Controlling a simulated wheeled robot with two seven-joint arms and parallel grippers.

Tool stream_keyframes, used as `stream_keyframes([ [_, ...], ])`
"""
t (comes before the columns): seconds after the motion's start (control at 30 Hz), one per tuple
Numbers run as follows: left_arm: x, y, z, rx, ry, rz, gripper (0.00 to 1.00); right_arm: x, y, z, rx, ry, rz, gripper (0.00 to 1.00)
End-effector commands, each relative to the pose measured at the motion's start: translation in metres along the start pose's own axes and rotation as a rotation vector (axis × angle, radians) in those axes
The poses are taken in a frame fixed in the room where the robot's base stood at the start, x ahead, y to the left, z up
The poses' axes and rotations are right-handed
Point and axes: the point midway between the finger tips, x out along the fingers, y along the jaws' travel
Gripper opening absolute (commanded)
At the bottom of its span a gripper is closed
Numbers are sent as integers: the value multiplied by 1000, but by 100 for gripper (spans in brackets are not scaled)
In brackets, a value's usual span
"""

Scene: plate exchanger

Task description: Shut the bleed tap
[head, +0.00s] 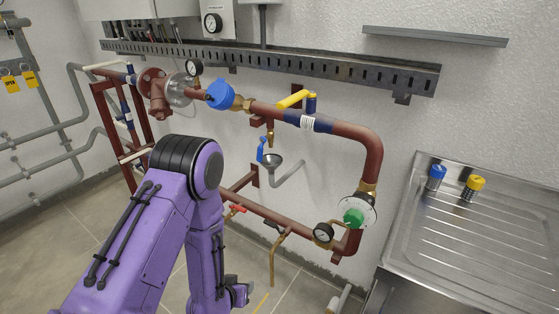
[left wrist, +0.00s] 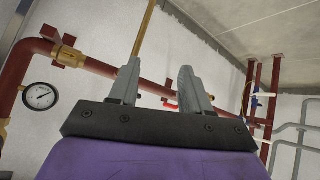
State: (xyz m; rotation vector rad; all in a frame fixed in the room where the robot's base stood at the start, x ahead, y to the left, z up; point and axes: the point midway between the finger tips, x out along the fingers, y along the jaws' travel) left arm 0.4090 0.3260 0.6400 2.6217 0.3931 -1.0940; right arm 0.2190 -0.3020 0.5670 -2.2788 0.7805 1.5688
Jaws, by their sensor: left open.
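A small tap with a blue lever (head: 261,150) hangs under the upper red pipe, above a dark funnel (head: 272,160); it looks like the bleed tap, though no label shows. The lever points down beside the brass spout (head: 270,136). My left gripper (head: 240,292) is low in front of the lower pipe, well below this tap and partly hidden by my arm. In the left wrist view its two fingers (left wrist: 159,84) are apart, with nothing held between them. A brass drain tube (left wrist: 145,32) shows beyond them. My right gripper is not in view.
A red-handled valve (head: 236,209) and a dark-handled brass tap with a down tube (head: 274,250) sit on the lower pipe. A yellow lever (head: 293,99) is on the upper pipe. A steel drainboard (head: 495,240) stands right, holding blue (head: 436,176) and yellow (head: 473,186) fittings.

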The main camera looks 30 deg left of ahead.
Motion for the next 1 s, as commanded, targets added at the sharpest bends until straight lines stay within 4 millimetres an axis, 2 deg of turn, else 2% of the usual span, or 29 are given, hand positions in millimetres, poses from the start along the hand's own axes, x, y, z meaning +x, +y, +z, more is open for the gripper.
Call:
stream_keyframes([
  [0.03, 18, 8, -66, 38, 152, 84, 48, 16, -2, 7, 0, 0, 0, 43],
  [0.07, 19, 13, -104, 79, 233, 129, 48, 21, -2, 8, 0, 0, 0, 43],
  [0.1, 14, 16, -151, 136, 337, 180, 48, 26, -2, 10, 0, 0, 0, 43],
  [0.2, -12, 17, -244, 277, 565, 258, 48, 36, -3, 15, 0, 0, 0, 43],
  [0.3, -40, 12, -298, 388, 716, 285, 48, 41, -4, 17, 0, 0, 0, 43],
  [0.4, -56, 8, -322, 448, 788, 291, 48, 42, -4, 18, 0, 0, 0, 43],
  [0.47, -57, 10, -329, 462, 802, 292, 48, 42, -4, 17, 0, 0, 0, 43],
  [0.57, -47, 16, -340, 468, 803, 293, 48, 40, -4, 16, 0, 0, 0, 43],
  [0.8, -11, 39, -372, 466, 800, 291, 48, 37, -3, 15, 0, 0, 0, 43],
  [1.0, 7, 51, -389, 464, 800, 293, 48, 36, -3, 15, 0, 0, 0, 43],
])
